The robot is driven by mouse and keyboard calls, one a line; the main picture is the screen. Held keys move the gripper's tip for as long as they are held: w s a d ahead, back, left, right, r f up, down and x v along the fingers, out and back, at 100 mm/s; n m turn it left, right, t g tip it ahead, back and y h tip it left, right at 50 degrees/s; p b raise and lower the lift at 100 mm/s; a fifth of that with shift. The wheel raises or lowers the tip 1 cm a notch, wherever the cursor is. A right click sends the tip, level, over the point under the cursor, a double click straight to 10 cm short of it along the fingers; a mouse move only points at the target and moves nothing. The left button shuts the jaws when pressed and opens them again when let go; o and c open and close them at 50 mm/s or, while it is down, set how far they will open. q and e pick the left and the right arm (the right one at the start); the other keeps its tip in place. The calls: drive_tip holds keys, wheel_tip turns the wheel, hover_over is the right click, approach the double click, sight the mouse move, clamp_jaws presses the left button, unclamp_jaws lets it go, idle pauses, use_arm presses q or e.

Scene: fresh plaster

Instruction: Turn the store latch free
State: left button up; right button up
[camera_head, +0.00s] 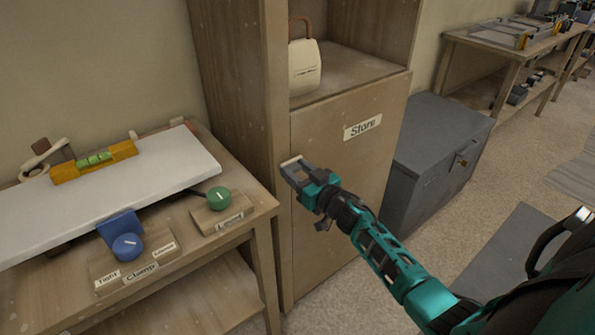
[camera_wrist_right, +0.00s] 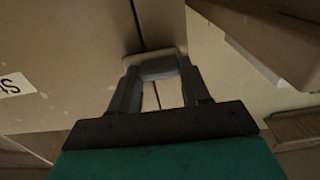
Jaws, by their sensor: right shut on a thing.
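The Store cabinet's door (camera_head: 340,190) is a flat wooden panel with a "Store" label and looks shut. The store latch (camera_head: 290,161) is a small pale piece at the door's left edge, by the cabinet frame. My right gripper (camera_head: 294,168) is shut on the latch. In the right wrist view, the pale latch (camera_wrist_right: 155,66) lies between the fingertips, across the dark gap between door and frame. The fingers partly hide it, so its exact turn is hard to tell. My left gripper is not in view.
A workbench (camera_head: 262,207) on the left holds a white board (camera_head: 150,172), a yellow level (camera_head: 70,172), a blue clamp knob (camera_head: 127,247) and a green knob (camera_head: 218,197). A grey chest (camera_head: 432,135) stands right of the cabinet. A cream handled object (camera_head: 304,68) sits on the open shelf.

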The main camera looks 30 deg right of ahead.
drive_tip(key=shift+n, duration=0.3)
drive_tip(key=n, duration=0.3)
drive_tip(key=shift+a+r+n, duration=0.15)
drive_tip(key=shift+r+n, duration=0.05)
drive_tip(key=shift+n, duration=0.1)
drive_tip(key=n, duration=0.4)
drive_tip(key=shift+a, duration=0.2)
drive_tip(key=shift+a+r+n+b, duration=0.15)
drive_tip(key=shift+n+b, duration=0.3)
drive_tip(key=shift+n, duration=1.2)
drive_tip(key=shift+a+f+n+b, duration=0.15)
drive_tip(key=shift+n+b, duration=0.35)
drive_tip(key=shift+n, duration=1.1)
drive_tip(key=shift+a+r+n+b, duration=0.1)
drive_tip(key=shift+a+n+b, duration=0.25)
drive_tip(key=shift+n, duration=1.3)
drive_tip(key=shift+d, duration=0.1)
drive_tip(key=o, duration=1)
drive_tip(key=shift+o, duration=0.2)
drive_tip(key=shift+s, duration=0.2)
drive_tip(key=s+d, duration=0.1)
drive_tip(key=s, duration=1.1)
drive_tip(key=shift+s, duration=0.3)
